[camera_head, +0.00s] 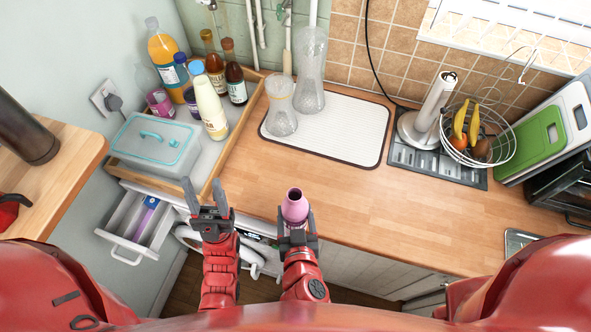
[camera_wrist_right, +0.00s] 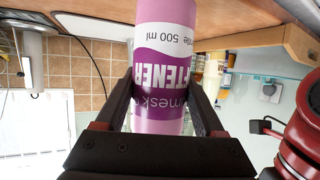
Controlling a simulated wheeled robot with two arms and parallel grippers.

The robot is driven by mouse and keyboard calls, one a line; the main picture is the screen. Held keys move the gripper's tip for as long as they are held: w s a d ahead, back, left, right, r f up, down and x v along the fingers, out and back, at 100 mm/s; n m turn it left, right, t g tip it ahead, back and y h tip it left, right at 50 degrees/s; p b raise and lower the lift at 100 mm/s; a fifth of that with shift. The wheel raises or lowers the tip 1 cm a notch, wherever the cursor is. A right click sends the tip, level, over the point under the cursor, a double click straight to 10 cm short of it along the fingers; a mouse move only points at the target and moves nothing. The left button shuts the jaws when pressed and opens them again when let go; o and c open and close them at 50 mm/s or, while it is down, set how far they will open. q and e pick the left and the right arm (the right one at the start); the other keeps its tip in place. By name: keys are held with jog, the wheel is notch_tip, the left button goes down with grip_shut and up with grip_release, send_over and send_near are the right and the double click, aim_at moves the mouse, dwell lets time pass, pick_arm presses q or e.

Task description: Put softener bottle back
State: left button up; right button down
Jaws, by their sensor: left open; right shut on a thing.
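The softener bottle (camera_head: 294,207) is pink and purple. My right gripper (camera_head: 297,232) is shut on it at the front edge of the wooden counter. In the right wrist view the bottle (camera_wrist_right: 162,70) stands between the two fingers of the right gripper (camera_wrist_right: 165,110), with its label upside down in the picture. My left gripper (camera_head: 208,195) is open and empty, to the left of the bottle and in front of the wooden tray. The wooden tray (camera_head: 232,143) holds several bottles and a grey box (camera_head: 155,145) with a teal handle.
An open drawer (camera_head: 125,222) with a purple-blue item sits below the tray at left. A white drying mat (camera_head: 345,130) holds two clear vases. A paper towel holder (camera_head: 425,118) and a wire fruit basket (camera_head: 480,140) stand at right. The counter's middle is clear.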

jog(key=x, duration=0.5)
jog(key=r+b+x, duration=0.1)
jog(key=x, duration=0.3)
jog(key=w+d+r+b+x, duration=0.1)
jog(key=x, duration=0.4)
jog(key=shift+w+f, duration=0.15)
jog(key=shift+w, duration=0.1)
jog(key=shift+a+f, duration=0.1)
jog(key=shift+f, duration=0.4)
jog(key=shift+f, duration=0.1)
